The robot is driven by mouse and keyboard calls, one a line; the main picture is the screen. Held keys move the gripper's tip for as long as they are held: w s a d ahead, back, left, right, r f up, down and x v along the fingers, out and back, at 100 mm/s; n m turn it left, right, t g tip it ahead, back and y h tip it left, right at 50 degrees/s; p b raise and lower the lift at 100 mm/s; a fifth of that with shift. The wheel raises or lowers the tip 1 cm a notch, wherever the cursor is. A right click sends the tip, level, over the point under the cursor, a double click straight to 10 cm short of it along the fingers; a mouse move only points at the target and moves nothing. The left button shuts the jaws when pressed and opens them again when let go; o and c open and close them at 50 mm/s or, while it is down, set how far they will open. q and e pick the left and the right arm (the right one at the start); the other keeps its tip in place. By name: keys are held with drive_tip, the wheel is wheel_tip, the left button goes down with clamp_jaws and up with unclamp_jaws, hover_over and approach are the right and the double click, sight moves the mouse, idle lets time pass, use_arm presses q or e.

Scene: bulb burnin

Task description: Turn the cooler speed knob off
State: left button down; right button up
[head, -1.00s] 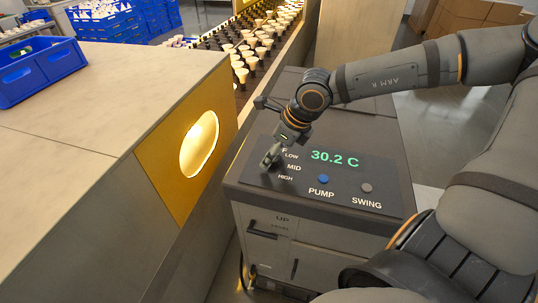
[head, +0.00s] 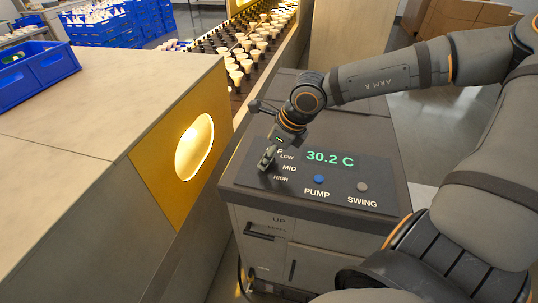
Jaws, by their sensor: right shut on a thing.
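The cooler (head: 300,232) stands at the centre right with a dark control panel (head: 330,196) on its top. The panel has a green display (head: 330,158) reading 30.2 C, and the labels LOW, MID and HIGH beside the speed knob's place. My right gripper (head: 266,163) points down at the panel's left end and is shut on the speed knob, which it hides. The knob's pointing direction cannot be seen. A blue PUMP button (head: 318,179) and a grey SWING button (head: 362,187) sit to the right. My left gripper is not in view.
A grey counter (head: 110,100) with a lit round opening (head: 194,148) stands left of the cooler. A blue crate (head: 36,72) sits on it. Behind, a conveyor carries several bulbs (head: 246,64). Cardboard boxes (head: 458,16) stand at the back right.

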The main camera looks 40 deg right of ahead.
drive_tip(key=n, duration=0.2)
drive_tip(key=n+g+y+b, duration=0.1)
drive_tip(key=n, duration=0.1)
drive_tip(key=shift+w+d+n+y, duration=0.1)
drive_tip(key=shift+w+n+y, duration=0.05)
drive_tip(key=shift+n+y, duration=0.2)
drive_tip(key=shift+n+g+b, duration=0.8)
drive_tip(key=shift+n+b, duration=0.05)
drive_tip(key=shift+n, duration=1)
drive_tip(key=shift+r, duration=0.1)
drive_tip(key=o, duration=1.2)
drive_tip(key=shift+y, duration=0.25)
